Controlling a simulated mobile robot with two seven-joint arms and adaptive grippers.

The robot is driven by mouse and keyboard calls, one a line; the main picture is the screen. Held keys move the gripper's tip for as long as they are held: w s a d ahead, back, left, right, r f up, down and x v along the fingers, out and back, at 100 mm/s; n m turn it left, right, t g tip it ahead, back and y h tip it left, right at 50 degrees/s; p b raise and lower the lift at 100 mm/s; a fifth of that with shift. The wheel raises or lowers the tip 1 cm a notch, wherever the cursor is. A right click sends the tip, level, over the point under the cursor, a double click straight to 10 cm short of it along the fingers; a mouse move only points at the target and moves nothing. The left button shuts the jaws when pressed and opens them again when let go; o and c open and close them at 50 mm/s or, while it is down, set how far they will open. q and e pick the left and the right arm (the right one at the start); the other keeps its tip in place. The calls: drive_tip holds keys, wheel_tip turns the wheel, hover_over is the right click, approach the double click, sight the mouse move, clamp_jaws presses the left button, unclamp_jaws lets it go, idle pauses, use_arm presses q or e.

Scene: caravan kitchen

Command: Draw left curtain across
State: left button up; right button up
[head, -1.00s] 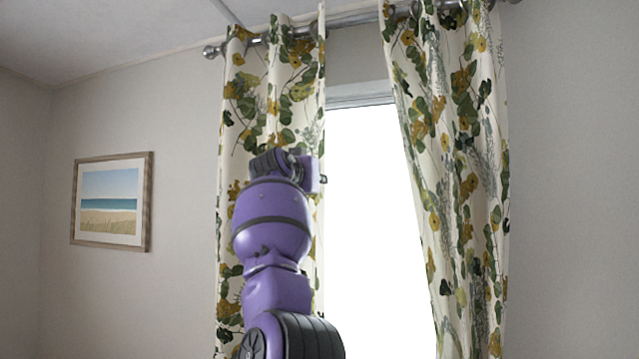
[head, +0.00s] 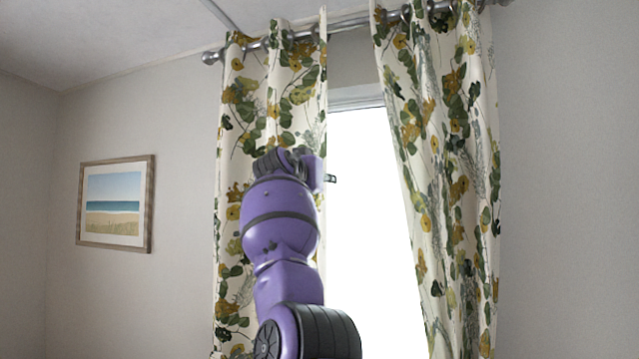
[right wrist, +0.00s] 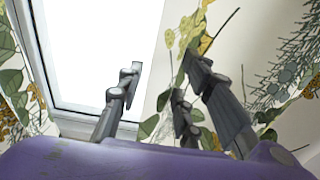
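The left curtain (head: 250,110), white with green leaves and yellow flowers, hangs gathered at the left of the window in the head view. The right curtain (head: 440,130) hangs at the right, its inner edge slanting. My right gripper stands in front of the left curtain in the head view, mostly hidden by its own wrist; a small dark tip (head: 331,178) shows at the curtain's inner edge. In the right wrist view my right gripper (right wrist: 158,100) has its fingers apart, with a curtain edge (right wrist: 162,75) behind the gap. I cannot tell whether cloth lies between them. My left gripper is not in view.
The bright window (head: 365,220) lies between the curtains and also shows in the right wrist view (right wrist: 90,45). A metal rod (head: 345,24) carries the curtains on rings. A framed beach picture (head: 116,204) hangs on the left wall.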

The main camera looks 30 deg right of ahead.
drive_tip(key=v, duration=1.2)
drive_tip(key=shift+f, duration=0.1)
idle(0.4)
